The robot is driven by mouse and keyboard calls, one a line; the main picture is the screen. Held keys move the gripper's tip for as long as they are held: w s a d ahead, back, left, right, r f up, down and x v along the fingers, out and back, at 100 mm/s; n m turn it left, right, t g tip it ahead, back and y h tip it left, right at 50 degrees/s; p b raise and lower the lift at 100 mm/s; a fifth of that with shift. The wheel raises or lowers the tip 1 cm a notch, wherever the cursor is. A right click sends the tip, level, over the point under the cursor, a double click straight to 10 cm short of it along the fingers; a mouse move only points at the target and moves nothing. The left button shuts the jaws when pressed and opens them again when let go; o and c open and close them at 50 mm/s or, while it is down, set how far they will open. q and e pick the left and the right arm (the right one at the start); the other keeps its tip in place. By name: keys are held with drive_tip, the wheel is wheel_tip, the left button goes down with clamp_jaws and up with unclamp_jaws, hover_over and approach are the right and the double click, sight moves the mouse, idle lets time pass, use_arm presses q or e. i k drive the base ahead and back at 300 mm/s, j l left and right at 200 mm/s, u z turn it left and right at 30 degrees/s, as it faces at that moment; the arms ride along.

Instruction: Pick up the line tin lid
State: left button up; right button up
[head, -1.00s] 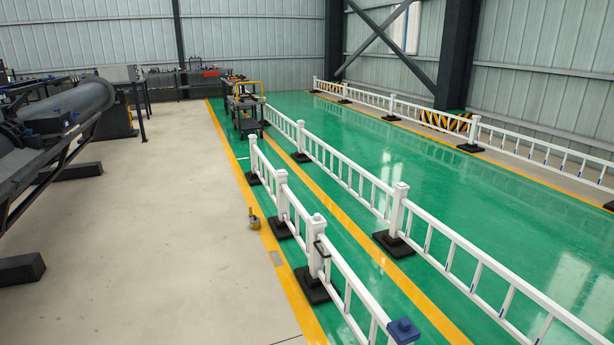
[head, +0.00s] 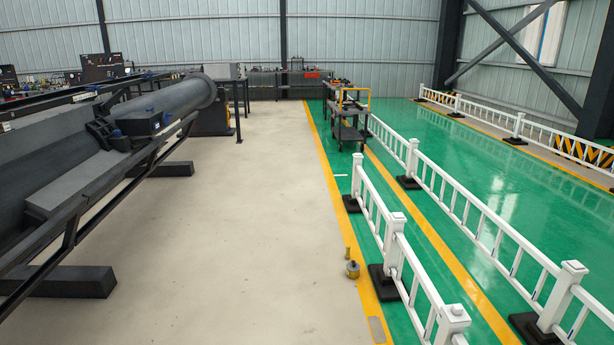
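No line tin lid can be made out for sure in the head view. Neither of my grippers is in view.
White railings (head: 397,245) on black feet run along the green lane at right. A dark cart (head: 351,125) with a yellow handle stands farther back. A big grey pipe on a dark frame (head: 150,120) fills the left. The pale floor (head: 230,240) between is clear.

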sight(354, 265)
drive_tip(key=i, duration=2.55)
